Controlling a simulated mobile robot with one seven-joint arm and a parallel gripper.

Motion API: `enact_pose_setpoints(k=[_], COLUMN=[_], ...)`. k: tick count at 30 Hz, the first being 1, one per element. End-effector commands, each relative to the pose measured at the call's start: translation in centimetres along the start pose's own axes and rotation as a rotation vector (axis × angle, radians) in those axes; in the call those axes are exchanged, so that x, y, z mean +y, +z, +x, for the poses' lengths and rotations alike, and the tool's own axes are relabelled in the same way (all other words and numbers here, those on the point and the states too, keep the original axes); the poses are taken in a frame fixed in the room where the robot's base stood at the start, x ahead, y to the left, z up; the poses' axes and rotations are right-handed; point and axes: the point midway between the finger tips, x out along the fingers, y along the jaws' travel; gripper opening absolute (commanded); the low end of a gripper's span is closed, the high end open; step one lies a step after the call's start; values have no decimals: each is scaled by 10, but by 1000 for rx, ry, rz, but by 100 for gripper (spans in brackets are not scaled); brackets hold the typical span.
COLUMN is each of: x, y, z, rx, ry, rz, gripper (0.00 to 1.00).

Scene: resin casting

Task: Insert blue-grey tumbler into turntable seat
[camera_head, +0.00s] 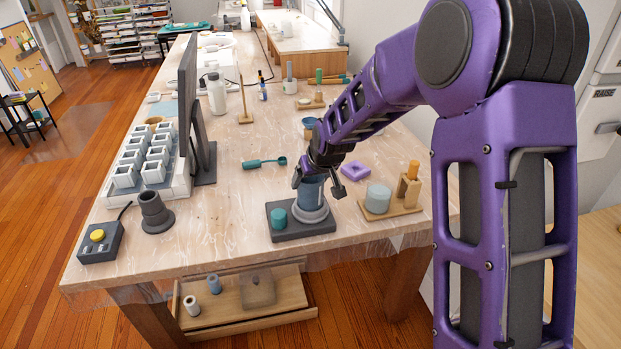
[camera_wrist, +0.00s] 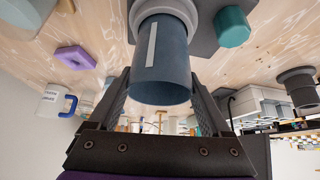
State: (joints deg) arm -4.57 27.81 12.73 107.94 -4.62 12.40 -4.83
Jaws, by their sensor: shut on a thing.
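The blue-grey tumbler (camera_head: 313,192) stands about upright at the turntable seat (camera_head: 311,215), a pale grey ring on a dark base plate (camera_head: 318,230) with a teal knob (camera_head: 279,218). My gripper (camera_head: 318,182) is shut on the tumbler from above. In the wrist view, the tumbler (camera_wrist: 172,62) with its white stripe is between the fingers of my gripper (camera_wrist: 160,80). Its far end meets the grey ring of the seat (camera_wrist: 187,10), beside the teal knob (camera_wrist: 232,27). The ring hides that end, so I cannot tell how deep it sits.
A purple block (camera_head: 356,170) and a wooden stand with a pale cylinder (camera_head: 378,198) are to the right. A dark stepped cylinder (camera_head: 155,212), a yellow-button box (camera_head: 100,240) and a monitor (camera_head: 188,100) are left. Bare table lies between them.

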Motion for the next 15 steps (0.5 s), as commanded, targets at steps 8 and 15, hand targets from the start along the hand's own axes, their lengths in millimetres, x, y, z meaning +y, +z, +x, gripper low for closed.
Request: enact_pose_setpoints(k=[8,15], x=[0,1], y=[0,-1], z=[0,-10], rx=[-1,0], ry=[0,0], rz=[0,1], gripper=[100,100])
